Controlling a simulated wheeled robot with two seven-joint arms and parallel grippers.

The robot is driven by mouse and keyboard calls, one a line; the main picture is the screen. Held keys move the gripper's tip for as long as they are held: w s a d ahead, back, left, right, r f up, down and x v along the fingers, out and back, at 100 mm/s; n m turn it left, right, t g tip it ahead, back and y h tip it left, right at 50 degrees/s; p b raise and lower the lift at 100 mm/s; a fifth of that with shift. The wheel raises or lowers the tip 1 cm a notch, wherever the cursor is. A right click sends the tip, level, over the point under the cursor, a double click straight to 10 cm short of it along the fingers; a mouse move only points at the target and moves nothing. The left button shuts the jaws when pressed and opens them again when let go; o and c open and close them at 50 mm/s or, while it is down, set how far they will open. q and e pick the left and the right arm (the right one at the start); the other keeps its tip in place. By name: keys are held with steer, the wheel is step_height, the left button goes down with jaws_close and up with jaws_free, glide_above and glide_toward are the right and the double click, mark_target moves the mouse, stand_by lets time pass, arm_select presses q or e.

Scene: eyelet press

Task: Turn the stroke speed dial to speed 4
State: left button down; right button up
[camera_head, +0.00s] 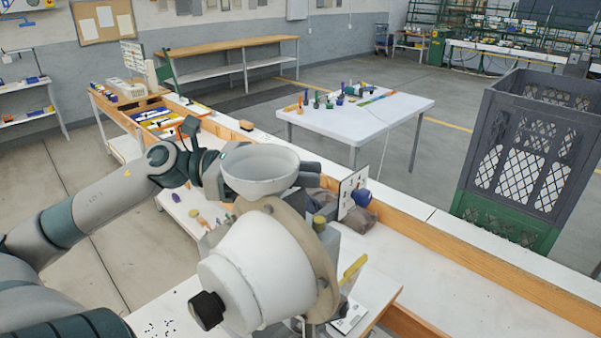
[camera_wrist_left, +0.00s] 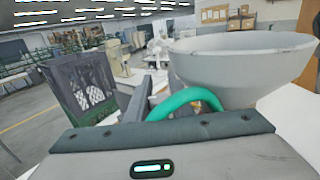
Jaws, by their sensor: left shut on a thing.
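The eyelet press stands in the front middle of the head view, with a white cone-shaped housing (camera_head: 235,285), a black knob (camera_head: 207,310) and a pale bowl (camera_head: 260,168). The bowl also shows in the left wrist view (camera_wrist_left: 245,65). A white upright panel with small dark marks (camera_head: 347,192) stands right of the bowl. My left gripper (camera_head: 312,174) reaches past the bowl, its dark fingers partly hidden, close to the panel. My right gripper is not in view.
A dark blue object (camera_head: 362,197) shows right of the panel. A grey and green crate (camera_head: 530,160) stands beyond the bench at right. A white table with small items (camera_head: 400,108) stands behind. The bench top at right (camera_head: 440,270) is clear.

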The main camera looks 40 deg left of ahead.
arm_select(q)
steer(key=c, duration=1.8)
jaws_free()
steer(key=shift+c, duration=0.2)
steer(key=shift+s+a, duration=0.1)
steer(key=shift+a, duration=0.1)
steer(key=shift+s+a+b, duration=0.25)
steer(key=shift+a+b, duration=0.2)
steer(key=b+v, duration=0.7)
steer(key=v, duration=0.9)
steer(key=shift+b, duration=0.3)
